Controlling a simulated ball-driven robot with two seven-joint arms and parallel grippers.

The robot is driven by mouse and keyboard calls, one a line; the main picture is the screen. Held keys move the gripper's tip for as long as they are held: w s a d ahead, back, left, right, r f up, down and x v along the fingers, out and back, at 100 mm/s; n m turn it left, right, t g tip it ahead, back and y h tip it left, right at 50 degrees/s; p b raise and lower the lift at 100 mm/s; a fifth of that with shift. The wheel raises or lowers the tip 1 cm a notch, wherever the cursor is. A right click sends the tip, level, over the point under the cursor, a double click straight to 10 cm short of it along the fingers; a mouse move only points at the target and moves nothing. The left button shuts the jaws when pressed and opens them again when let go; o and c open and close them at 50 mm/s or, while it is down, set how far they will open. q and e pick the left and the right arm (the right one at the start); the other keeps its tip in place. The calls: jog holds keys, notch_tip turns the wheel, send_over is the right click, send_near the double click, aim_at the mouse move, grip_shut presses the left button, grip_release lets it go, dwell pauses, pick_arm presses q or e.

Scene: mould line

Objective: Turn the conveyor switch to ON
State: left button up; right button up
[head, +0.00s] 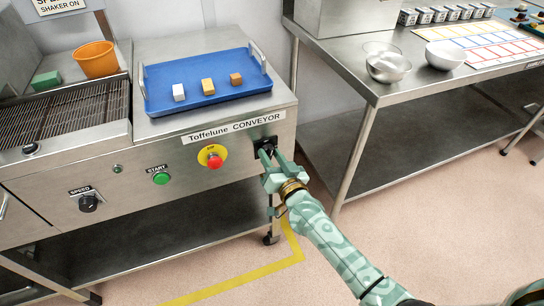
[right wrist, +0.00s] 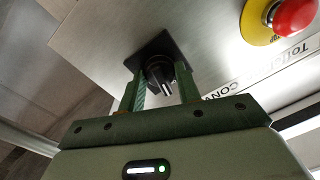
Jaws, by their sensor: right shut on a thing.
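The conveyor switch is a black rotary knob (right wrist: 160,76) on a dark square plate, on the front panel of the conveyor cabinet, right of the "Toffelune CONVEYOR" label (head: 236,127). In the head view my right gripper (head: 267,156) reaches the switch plate (head: 266,143) and hides most of the knob. In the right wrist view my right gripper (right wrist: 160,88) has one finger on each side of the knob and is shut on it. A white mark shows on the knob's face; its ON and OFF lettering cannot be read. My left gripper is not in view.
A red emergency button (head: 214,161) on a yellow disc, a green START button (head: 161,178) and a SPEED knob (head: 88,203) are left of the switch. A blue tray (head: 210,97) with three small blocks lies above. A steel table (head: 376,88) stands to the right.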

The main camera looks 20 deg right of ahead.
jog(key=m, duration=0.4)
jog(key=shift+m, duration=0.3)
jog(key=m, duration=0.4)
jog(key=shift+f, duration=0.1)
jog(key=m, duration=0.3)
jog(key=shift+m+h, duration=0.3)
jog(key=shift+m, duration=2)
jog(key=o, duration=1)
jog(key=shift+c, duration=0.2)
